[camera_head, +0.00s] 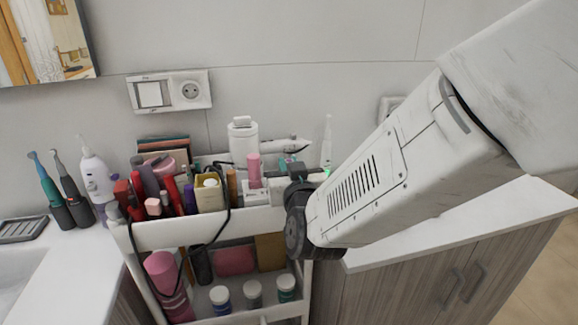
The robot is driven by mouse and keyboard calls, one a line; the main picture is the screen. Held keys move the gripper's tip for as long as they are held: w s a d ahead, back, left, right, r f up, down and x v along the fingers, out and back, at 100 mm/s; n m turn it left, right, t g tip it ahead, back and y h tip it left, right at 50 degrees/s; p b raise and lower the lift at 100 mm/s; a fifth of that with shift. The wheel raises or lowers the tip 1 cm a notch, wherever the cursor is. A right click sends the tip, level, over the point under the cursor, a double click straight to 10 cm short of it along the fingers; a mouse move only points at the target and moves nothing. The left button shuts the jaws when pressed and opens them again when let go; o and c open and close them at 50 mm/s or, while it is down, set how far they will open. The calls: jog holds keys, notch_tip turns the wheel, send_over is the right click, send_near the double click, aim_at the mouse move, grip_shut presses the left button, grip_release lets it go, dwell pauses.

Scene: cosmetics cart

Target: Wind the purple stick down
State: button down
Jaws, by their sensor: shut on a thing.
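The purple stick (254,168), pinkish mauve in this light, stands upright above the top tray of the cart. Its lower part is hidden by the pale end of my gripper (258,190). My gripper reaches in from the right and is shut on the stick low down. The fingers are small in view, and the exact contact is hard to make out.
The white cart (175,234) has a crowded top tray. A yellowish bottle (209,194) and a dark cable (228,180) are left of my gripper. A white bottle (243,141) stands behind. Electric toothbrushes (50,190) stand on the left counter.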

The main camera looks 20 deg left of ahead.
jog(key=shift+m+t+h, duration=0.7)
jog(key=shift+m+h, duration=0.4)
jog(key=shift+h, duration=0.5)
jog(key=c, duration=1.4)
grip_release()
jog(key=shift+c, duration=0.2)
jog(key=v, duration=0.7)
jog(key=shift+s, duration=0.4)
